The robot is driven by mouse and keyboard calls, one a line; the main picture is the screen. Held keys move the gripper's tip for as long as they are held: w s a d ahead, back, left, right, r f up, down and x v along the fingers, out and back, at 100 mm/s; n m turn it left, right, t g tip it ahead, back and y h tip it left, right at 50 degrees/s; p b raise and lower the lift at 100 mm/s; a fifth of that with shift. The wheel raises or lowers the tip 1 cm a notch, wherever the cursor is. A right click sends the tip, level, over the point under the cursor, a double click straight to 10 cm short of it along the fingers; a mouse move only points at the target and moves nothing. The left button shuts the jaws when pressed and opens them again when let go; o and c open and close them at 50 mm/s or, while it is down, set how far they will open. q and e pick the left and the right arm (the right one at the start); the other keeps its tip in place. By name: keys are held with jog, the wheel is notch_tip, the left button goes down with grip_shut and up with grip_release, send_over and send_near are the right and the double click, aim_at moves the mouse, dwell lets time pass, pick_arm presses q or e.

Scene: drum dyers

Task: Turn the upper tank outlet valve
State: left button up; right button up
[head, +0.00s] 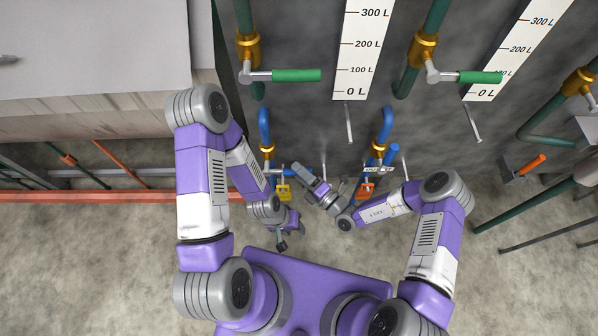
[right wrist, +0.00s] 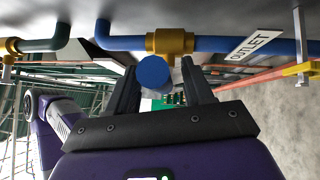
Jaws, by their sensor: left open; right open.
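In the right wrist view, a brass valve body (right wrist: 170,41) sits on a horizontal blue pipe (right wrist: 216,44) beside a white OUTLET label (right wrist: 254,45). The round end of a blue handle (right wrist: 153,72) points at the camera, between the two fingers of my right gripper (right wrist: 154,82). The fingers stand apart on either side of it; contact is not visible. In the head view, my right gripper (head: 303,178) is open between the two blue pipe drops. My left gripper (head: 291,241) is open and empty, lower and nearer my base.
Green-handled valves (head: 296,75) (head: 480,77) hang on green pipes above. A yellow tag (head: 283,192) and an orange tag (head: 365,190) hang by the lower blue pipes. An orange pipe (head: 115,196) runs along the left. The floor at lower left is clear.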

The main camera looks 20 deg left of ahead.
jog(key=shift+w+a, duration=0.1)
jog(key=shift+a, duration=0.1)
jog(key=shift+c, duration=0.4)
grip_shut()
jog(key=shift+r, duration=0.15)
